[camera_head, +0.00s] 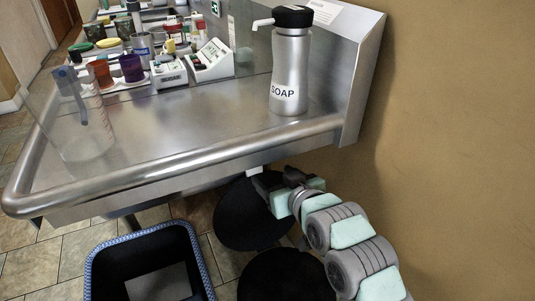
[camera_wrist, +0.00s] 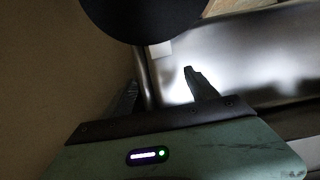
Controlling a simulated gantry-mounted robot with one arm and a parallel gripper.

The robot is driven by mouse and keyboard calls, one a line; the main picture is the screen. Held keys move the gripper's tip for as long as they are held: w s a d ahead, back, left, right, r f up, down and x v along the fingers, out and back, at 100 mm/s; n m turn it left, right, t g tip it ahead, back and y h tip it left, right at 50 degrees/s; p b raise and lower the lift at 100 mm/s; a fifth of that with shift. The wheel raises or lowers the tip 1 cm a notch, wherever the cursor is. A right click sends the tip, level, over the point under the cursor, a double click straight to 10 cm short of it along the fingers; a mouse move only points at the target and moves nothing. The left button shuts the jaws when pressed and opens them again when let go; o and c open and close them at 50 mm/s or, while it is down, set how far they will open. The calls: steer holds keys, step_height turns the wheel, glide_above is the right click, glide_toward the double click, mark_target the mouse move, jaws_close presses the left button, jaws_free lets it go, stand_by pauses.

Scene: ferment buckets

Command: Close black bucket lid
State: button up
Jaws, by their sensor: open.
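A round black disc (camera_head: 245,218), which looks like the black bucket lid, shows on the floor side of the sink's front edge, partly covered by my gripper. A second round black shape (camera_head: 285,278) lies below it, cut off by the bottom edge; I cannot tell whether it is the bucket's opening or another lid. My gripper (camera_head: 258,178) is beside the sink's front edge, above the upper disc. In the wrist view my gripper (camera_wrist: 163,88) is open and empty, and part of a black disc (camera_wrist: 145,14) shows beyond the fingertips. Contact with it cannot be seen.
A steel sink counter (camera_head: 180,115) spans the left and middle, with a soap bottle (camera_head: 290,75) near its right end. An open black bin with a blue-patterned rim (camera_head: 92,262) stands at lower left. A tan wall (camera_head: 450,130) closes the right side.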

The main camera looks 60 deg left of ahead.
steer(key=shift+s+f+b+x, duration=0.2)
steer(key=shift+b+x, duration=0.85)
steer(key=shift+x, duration=1.65)
steer(key=shift+s+f+b+x, duration=0.15)
steer(key=shift+b+x, duration=0.9)
steer(key=shift+x, duration=1.6)
steer(key=shift+r, duration=0.15)
jaws_close()
